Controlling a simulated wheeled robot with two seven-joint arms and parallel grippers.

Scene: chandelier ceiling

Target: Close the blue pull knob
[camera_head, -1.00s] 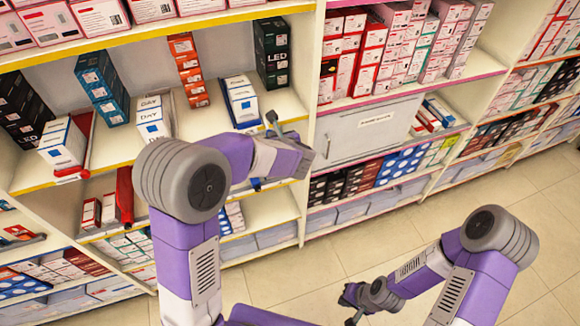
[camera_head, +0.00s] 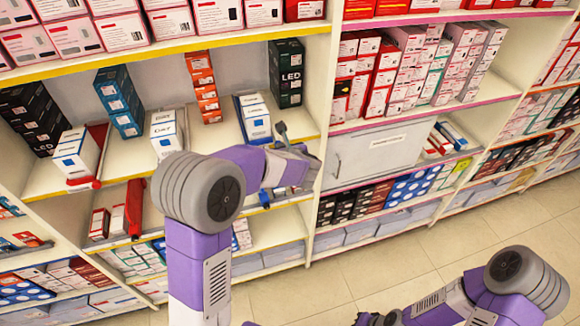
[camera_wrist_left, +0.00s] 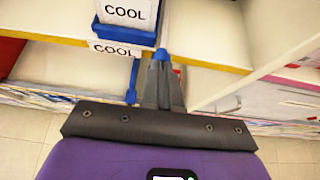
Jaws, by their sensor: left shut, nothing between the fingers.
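My left gripper (camera_head: 282,131) is at the shelf's yellow front edge, just right of the blue tray (camera_head: 265,143) with white boxes. In the left wrist view its narrow grey fingers (camera_wrist_left: 163,62) are together and empty, with a blue patch at the tip; I cannot tell whether that patch is a finger pad or the knob. A thin blue bar (camera_wrist_left: 132,82) hangs just left of the fingers, below the blue tray (camera_wrist_left: 122,33) of COOL boxes. A blue spot (camera_head: 265,198) shows below the arm. Which blue part is the knob is unclear. My right gripper (camera_head: 376,319) is partly cut off at the bottom.
A white upright panel (camera_head: 325,130) stands close right of my left gripper. Red pull-out strips (camera_head: 135,207) project left of my arm. Packed shelves surround this level, and the tiled floor (camera_head: 400,265) is clear.

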